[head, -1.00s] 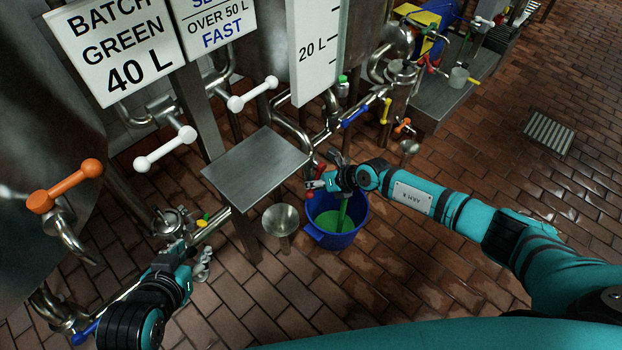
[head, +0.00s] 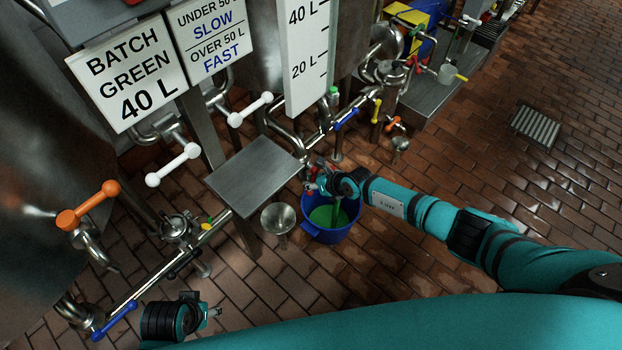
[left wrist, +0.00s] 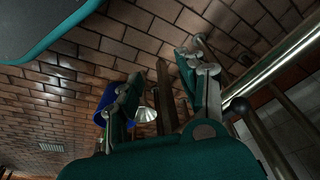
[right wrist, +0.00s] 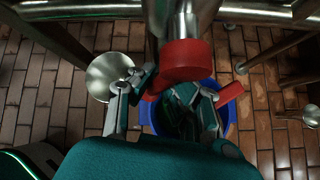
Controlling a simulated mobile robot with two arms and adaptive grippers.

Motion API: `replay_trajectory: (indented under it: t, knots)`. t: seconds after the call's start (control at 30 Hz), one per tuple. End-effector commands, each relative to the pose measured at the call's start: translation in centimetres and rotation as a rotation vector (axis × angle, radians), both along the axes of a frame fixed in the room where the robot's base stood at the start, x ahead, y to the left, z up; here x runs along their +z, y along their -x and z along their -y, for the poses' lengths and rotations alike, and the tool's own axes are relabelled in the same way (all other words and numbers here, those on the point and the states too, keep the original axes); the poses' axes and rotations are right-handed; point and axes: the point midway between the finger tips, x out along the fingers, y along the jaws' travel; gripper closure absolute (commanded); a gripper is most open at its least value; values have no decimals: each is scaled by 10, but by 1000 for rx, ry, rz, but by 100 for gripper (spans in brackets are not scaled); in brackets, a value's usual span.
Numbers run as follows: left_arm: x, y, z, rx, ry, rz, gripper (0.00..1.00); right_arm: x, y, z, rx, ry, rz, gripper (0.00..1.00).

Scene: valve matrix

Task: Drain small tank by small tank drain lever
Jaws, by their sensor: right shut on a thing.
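The red small tank drain lever (right wrist: 187,62) is under the pipes in the right wrist view, with its red end (right wrist: 231,92) showing past the fingers. My right gripper (right wrist: 170,88) is shut on it; the fingers hide part of the lever. In the head view my right gripper (head: 318,180) is over the blue bucket (head: 333,236). The bucket holds green liquid (head: 322,217), and a green stream shows under the gripper. My left gripper (head: 214,312) is low at the left, apart from the pipes. Its fingers are open and empty in the left wrist view (left wrist: 160,95).
A steel shelf (head: 255,175) stands left of my right gripper, with a funnel-like drain (head: 278,218) below it. White (head: 172,165), orange (head: 88,206) and blue levers (head: 115,320) stick out from the pipework at left. The brick floor at right is clear around a grate (head: 536,127).

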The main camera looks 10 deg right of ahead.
Motion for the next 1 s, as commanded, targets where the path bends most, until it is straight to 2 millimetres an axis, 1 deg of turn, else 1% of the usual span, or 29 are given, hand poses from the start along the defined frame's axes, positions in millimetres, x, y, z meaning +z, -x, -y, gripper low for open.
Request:
replay_trajectory:
  t: [0.03,0.2,0.4,0.63,1.0]
  knots:
    - [-7,1,0,-1,-1,-9,60,-3,2,8,-9,18,-7,100]
    - [-34,5,0,-3,-2,-23,60,-4,1,10,-9,39,8,100]
    - [-56,10,0,-5,-2,-33,60,-5,1,11,-8,58,23,100]
    - [-69,14,-1,-6,-4,-39,60,-6,1,13,-8,70,27,100]
    - [-73,15,-1,-7,-3,-39,60,-7,2,13,-7,75,29,100]
